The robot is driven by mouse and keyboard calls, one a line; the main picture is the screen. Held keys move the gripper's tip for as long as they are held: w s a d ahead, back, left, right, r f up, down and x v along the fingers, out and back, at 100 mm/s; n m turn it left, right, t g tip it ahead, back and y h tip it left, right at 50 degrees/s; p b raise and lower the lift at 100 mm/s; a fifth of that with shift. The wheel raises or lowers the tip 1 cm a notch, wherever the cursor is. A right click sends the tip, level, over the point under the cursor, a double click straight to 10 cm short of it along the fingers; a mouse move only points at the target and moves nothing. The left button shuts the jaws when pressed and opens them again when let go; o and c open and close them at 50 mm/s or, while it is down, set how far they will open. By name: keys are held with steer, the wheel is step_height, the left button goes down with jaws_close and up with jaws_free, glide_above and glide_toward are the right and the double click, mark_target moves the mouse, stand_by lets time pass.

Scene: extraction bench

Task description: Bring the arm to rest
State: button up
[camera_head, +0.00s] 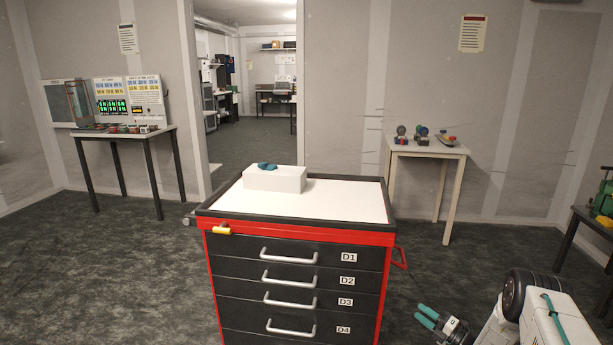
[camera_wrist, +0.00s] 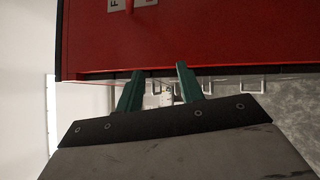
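My arm is low at the bottom right of the head view, to the right of the red drawer cabinet (camera_head: 380,300). My gripper (camera_head: 421,314) points left with its teal fingertips near the cabinet's right side, apart from it. In the wrist view the two teal fingers of my gripper (camera_wrist: 159,70) stand apart with nothing held between them. A red surface with small white labels (camera_wrist: 146,3) fills the top of that view. Whether the fingertips touch it cannot be told there.
The cabinet has a white top (camera_head: 340,205) bearing a white block (camera_head: 275,180) with a teal object (camera_head: 266,166). A small table (camera_head: 430,150) stands behind right, a green machine (camera_head: 603,200) at the far right, and a bench (camera_head: 125,134) at the left. Grey floor is clear around the cabinet.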

steer(key=s+a+r+n+g, duration=0.7)
steer(key=s+r+n+g, duration=0.15)
steer(key=r+n, duration=0.4)
steer(key=s+a+r+n+g, duration=0.6)
steer(key=s+r+n+g, duration=0.3)
steer(key=r+n, duration=0.4)
steer(key=s+r+n+t+h, duration=0.1)
steer(key=s+r+n+h, duration=0.3)
steer(key=s, duration=0.7)
steer(key=s+r+n+t+h, duration=0.2)
steer(key=s+r+n+h, duration=0.2)
steer(key=s+r+n, duration=0.4)
steer(key=s+a+r+n+t+h, duration=0.1)
steer(key=s+r+n+h, duration=0.3)
steer(key=s+r+n, duration=0.3)
steer(key=s+r, duration=0.4)
steer(key=s, duration=0.3)
steer(key=shift+s+r+h, duration=0.2)
steer(key=shift+r+h, duration=0.05)
steer(key=shift+h, duration=0.15)
